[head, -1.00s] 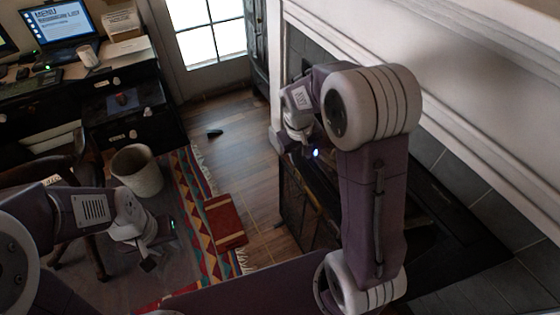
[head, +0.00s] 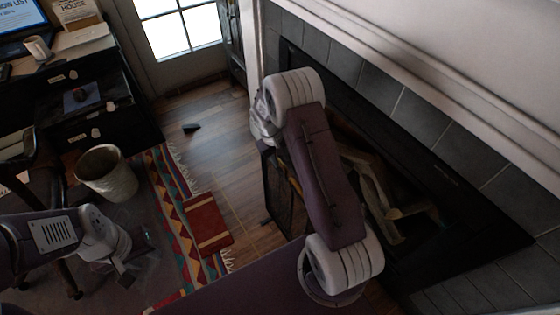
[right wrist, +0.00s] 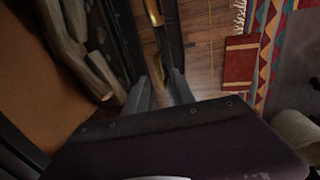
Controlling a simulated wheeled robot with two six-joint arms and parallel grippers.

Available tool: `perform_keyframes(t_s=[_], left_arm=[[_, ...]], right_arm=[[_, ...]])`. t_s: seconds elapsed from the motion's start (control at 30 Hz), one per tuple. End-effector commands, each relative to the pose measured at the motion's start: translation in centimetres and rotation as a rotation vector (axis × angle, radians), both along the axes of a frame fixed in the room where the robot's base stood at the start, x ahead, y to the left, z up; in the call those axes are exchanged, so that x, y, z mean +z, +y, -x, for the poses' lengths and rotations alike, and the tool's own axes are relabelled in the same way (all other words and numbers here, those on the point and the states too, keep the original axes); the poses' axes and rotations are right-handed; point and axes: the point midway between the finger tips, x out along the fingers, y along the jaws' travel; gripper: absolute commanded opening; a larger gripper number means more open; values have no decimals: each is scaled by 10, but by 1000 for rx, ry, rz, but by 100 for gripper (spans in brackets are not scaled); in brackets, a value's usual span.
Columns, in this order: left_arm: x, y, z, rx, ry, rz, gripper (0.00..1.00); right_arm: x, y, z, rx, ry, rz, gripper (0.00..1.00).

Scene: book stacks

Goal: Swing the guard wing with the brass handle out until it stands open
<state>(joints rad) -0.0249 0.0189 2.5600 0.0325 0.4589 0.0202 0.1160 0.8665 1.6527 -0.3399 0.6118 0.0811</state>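The dark mesh guard wing (head: 284,205) stands in front of the fireplace opening in the head view, partly covered by my right arm. In the right wrist view a brass handle (right wrist: 153,12) runs along a dark upright edge from the top toward my right gripper (right wrist: 166,72). Its two grey fingers sit around the handle's lower end, with a gap between them. I cannot tell whether they grip it. In the head view my right gripper is hidden behind the arm. My left gripper (head: 128,272) hangs low at the left, its fingers too dark and small to read.
Logs (head: 375,185) lie inside the fireplace at right. Bare wood floor (head: 215,130) lies left of the wing.

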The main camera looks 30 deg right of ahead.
Motion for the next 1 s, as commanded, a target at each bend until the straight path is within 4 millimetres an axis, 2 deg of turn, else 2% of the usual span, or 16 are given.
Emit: perform_keyframes(t_s=[0.1, 0.33, 0.43, 0.47, 1.0], left_arm=[[-2, 0, 0, 0, 0, 0, 35], [-2, 0, 0, 0, 0, 0, 35], [-2, 0, 0, 0, 0, 0, 35], [-2, 0, 0, 0, 0, 0, 35], [-2, 0, 0, 0, 0, 0, 35]], right_arm=[[-8, -2, 0, 0, 0, 0, 31], [-8, -2, 0, -1, -1, 0, 31], [-8, -2, 0, -1, -1, 0, 3], [-8, -2, 0, -1, -1, 0, 0], [-8, -2, 0, -1, -1, 0, 0]])
